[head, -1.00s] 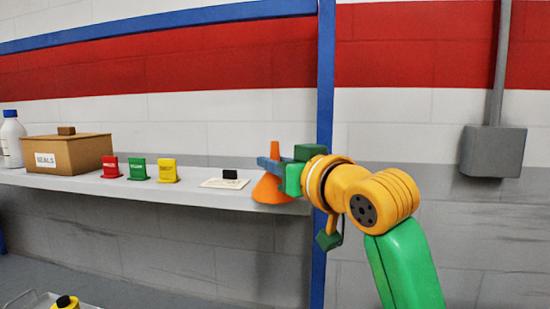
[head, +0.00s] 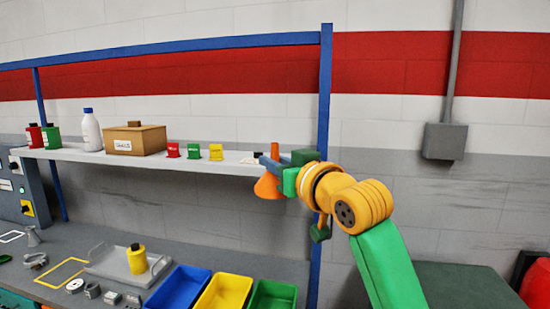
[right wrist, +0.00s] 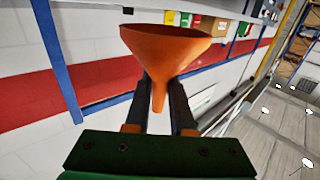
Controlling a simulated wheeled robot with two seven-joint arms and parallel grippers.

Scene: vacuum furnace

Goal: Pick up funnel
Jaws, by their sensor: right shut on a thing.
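The orange funnel (head: 268,186) is at the right end of the shelf in the head view, partly hidden by my right gripper (head: 272,167). In the right wrist view the funnel (right wrist: 166,50) sits between the two dark fingers of my right gripper (right wrist: 165,100). The fingers are shut on its narrow part, with the wide mouth beyond them and the spout pointing back toward the palm. Whether the funnel still touches the shelf, I cannot tell. My left gripper is not in view.
The shelf (head: 80,154) holds a brown box (head: 135,140), a white bottle (head: 91,132) and small red, green and yellow items. A blue post (head: 325,110) stands close beside my right gripper. Blue (head: 178,288), yellow and green bins sit on the bench below.

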